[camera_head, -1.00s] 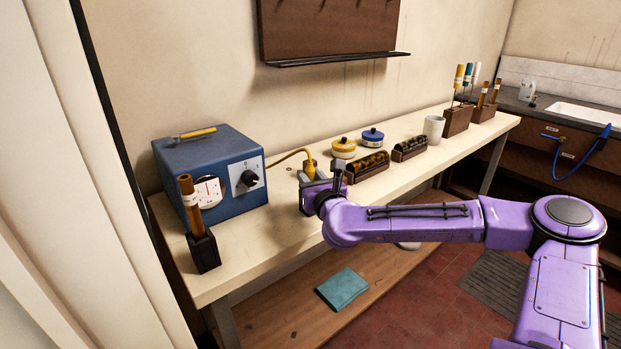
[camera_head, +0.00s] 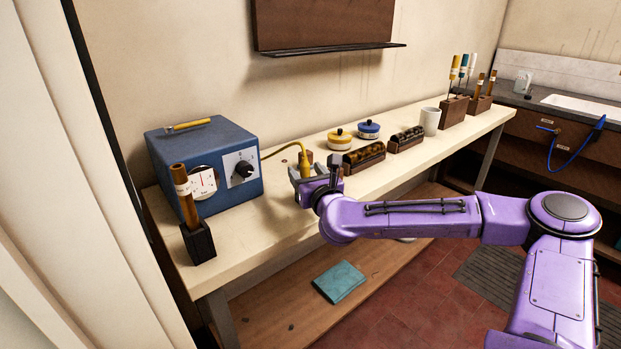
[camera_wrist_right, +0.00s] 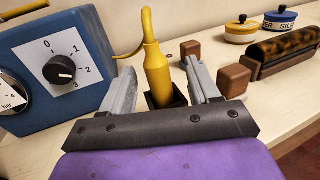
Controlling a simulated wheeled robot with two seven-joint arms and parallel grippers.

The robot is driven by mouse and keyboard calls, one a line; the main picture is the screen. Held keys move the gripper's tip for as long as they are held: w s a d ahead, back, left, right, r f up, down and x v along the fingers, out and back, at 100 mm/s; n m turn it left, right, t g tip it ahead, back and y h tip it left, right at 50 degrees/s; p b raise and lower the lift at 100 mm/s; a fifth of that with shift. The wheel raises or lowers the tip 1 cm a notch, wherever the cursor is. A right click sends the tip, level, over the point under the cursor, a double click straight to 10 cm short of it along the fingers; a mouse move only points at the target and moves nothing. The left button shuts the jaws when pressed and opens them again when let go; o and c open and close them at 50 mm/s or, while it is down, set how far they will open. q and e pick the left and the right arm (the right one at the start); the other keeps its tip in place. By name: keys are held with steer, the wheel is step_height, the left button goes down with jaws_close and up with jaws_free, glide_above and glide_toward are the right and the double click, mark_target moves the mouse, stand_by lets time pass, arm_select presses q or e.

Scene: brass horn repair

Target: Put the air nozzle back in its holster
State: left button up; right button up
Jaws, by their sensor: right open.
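The yellow air nozzle (camera_wrist_right: 156,75) stands upright with its lower end in a small dark square holster (camera_wrist_right: 180,97) on the bench. Its yellow hose bends over at the top and runs left to the blue box. My right gripper (camera_wrist_right: 160,68) is open, with one grey finger on each side of the nozzle and a gap to each. In the head view the nozzle (camera_head: 304,160) shows between the fingers of my right gripper (camera_head: 314,172), and the holster is mostly hidden there. My left gripper is in neither view.
The blue gauge box (camera_head: 217,150) stands left of the nozzle, with a black holder (camera_head: 199,243) before it. Two small wooden blocks (camera_wrist_right: 190,49) (camera_wrist_right: 235,80) stand close to the right finger.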

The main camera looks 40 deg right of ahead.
steer(key=p+v, duration=0.5)
steer(key=v, duration=0.5)
stand_by(0.4)
